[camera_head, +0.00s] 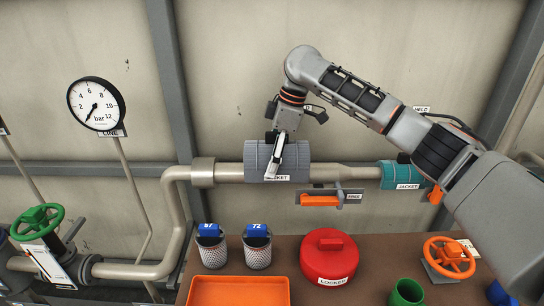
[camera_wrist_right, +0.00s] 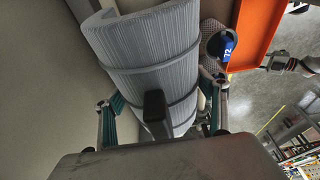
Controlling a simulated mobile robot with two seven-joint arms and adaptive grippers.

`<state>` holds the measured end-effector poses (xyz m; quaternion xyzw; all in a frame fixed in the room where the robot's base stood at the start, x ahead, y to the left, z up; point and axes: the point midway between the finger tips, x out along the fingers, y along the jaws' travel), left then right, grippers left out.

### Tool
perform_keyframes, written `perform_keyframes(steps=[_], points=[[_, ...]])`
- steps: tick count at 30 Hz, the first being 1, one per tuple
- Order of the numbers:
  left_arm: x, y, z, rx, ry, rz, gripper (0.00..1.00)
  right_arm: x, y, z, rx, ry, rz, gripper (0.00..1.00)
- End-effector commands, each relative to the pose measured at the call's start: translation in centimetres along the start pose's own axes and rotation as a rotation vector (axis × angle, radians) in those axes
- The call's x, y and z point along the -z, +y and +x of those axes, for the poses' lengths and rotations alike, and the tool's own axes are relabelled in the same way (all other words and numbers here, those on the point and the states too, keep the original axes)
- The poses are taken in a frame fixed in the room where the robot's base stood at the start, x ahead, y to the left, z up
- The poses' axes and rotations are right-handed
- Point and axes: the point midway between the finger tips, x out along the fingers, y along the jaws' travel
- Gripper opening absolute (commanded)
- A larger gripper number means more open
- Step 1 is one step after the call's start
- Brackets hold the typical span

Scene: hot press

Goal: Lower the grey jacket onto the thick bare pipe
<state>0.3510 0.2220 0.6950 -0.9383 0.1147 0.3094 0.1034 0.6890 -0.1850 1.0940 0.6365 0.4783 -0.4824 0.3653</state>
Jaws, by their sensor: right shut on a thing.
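The grey jacket (camera_head: 262,158) is a ribbed half-shell with a label on its front, and it also shows in the right wrist view (camera_wrist_right: 150,45). In the head view it lies level across the thick bare pipe (camera_head: 230,173), its top above the pipe's top. I cannot tell whether it rests on the pipe or hangs just over it. My right gripper (camera_head: 277,165) is shut on the jacket from above and in front; its fingers (camera_wrist_right: 165,110) flank the jacket in the wrist view. My left gripper is not clearly seen.
A teal jacket (camera_head: 396,173) sits further right on the pipe. An orange handle (camera_head: 320,201) by a FREE label is below the pipe. Two mesh canisters (camera_head: 212,254) with blue tops, a red LOCKED dome (camera_head: 329,258), an orange tray (camera_head: 238,291) and an orange valve (camera_head: 448,256) crowd the bench.

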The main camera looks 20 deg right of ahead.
Motion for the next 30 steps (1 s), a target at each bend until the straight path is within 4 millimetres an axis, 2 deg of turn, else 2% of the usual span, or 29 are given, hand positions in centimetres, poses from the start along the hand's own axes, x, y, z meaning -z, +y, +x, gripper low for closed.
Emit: perform_keyframes(steps=[21,30], points=[[-0.1,-0.2,0.0,0.000,-0.002,0.008,0.40,-0.8,0.0,3.1,0.000,0.001,0.001,0.46],[0.2,0.1,0.1,0.001,0.002,-0.004,0.40,-0.9,0.0,3.4,-0.001,0.001,0.000,0.46]])
